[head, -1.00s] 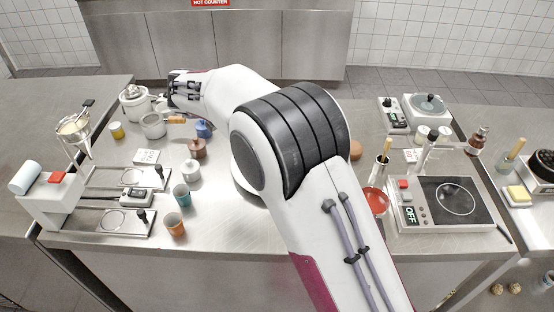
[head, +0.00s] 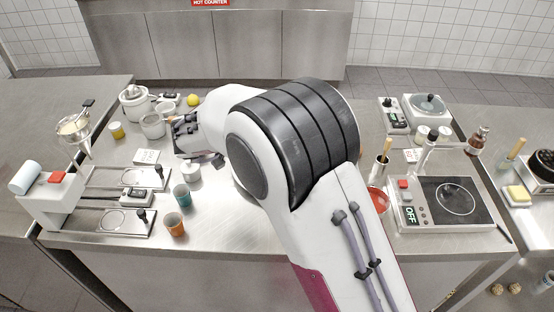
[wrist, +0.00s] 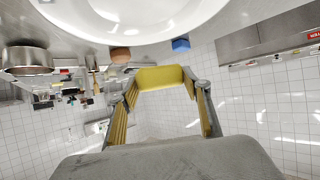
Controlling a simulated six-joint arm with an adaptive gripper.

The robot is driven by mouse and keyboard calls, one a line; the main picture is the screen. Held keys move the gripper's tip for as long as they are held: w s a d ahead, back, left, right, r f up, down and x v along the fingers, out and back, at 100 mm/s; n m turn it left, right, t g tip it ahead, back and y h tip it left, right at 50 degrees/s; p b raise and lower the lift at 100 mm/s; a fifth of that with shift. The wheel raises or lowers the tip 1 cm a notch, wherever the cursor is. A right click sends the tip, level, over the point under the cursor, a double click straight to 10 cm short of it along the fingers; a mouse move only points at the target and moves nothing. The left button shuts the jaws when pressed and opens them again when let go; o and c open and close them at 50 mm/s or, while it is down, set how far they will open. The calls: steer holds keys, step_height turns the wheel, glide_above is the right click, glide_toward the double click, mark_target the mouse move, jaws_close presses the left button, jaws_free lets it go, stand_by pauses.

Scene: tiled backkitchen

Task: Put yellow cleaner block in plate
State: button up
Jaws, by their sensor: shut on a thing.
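My gripper (wrist: 160,88) is shut on the yellow cleaner block (wrist: 162,77), which spans the gap between the two fingertips in the wrist view. A large white round plate (wrist: 108,34) fills the top of the wrist view, apart from the block in the picture. In the head view my gripper (head: 188,136) is over the left half of the steel counter, near the small pots and cups. My arm hides the middle of the counter there, including most or all of the plate, and the held block cannot be made out.
A white lidded pot (head: 190,172), a teal cup (head: 182,195) and an orange cup (head: 174,224) stand close to my gripper. A yellow round thing (head: 193,100) lies behind it. A hotplate (head: 455,198) stands at right. Bare counter shows at front centre.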

stand_by(0.4)
steer(key=shift+f, duration=3.1)
steer(key=shift+f, duration=0.1)
steer(key=shift+f, duration=1.8)
steer(key=o, duration=1.2)
steer(key=shift+f, duration=0.1)
steer(key=shift+c, duration=0.2)
